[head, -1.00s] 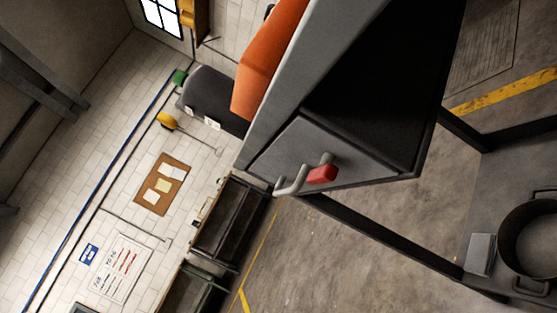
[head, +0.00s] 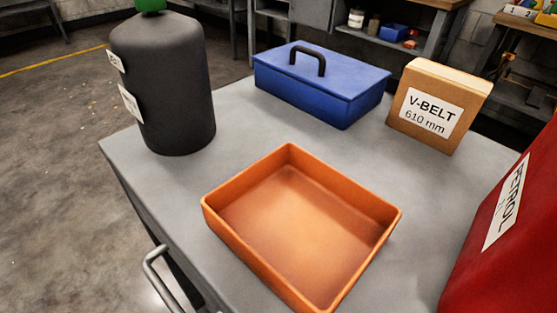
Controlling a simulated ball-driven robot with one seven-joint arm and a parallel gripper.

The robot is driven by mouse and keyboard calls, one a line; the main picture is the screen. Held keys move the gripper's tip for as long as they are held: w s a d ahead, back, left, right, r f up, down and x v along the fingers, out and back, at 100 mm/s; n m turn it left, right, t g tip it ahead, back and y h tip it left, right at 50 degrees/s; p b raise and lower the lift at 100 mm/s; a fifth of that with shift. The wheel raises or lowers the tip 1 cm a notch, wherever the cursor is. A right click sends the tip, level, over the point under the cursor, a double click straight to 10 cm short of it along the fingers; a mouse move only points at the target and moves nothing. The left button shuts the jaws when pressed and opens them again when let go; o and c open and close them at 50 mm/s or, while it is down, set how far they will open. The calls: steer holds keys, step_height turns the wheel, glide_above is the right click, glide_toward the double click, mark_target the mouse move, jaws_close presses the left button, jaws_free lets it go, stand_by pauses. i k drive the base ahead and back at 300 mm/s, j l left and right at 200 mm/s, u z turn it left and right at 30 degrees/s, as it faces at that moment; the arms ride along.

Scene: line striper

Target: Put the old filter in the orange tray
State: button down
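The orange tray (head: 297,222) sits on a grey worktop in the head view, at the lower middle. It is open-topped, rectangular and empty. I see no old filter in this view. My gripper is out of view, so what it holds cannot be seen.
A dark grey cylinder (head: 164,88) with a green top stands behind left of the tray. A blue lidded box (head: 321,84) and a V-belt carton (head: 437,107) stand behind it. A red petrol can (head: 503,245) is at right. A metal handle (head: 158,277) juts from the worktop's left side.

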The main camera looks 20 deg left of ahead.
mark_target(301, 225)
steer(key=i+j, duration=0.2)
steer(key=i, duration=0.25)
steer(key=i+j, duration=0.2)
steer(key=i, duration=0.3)
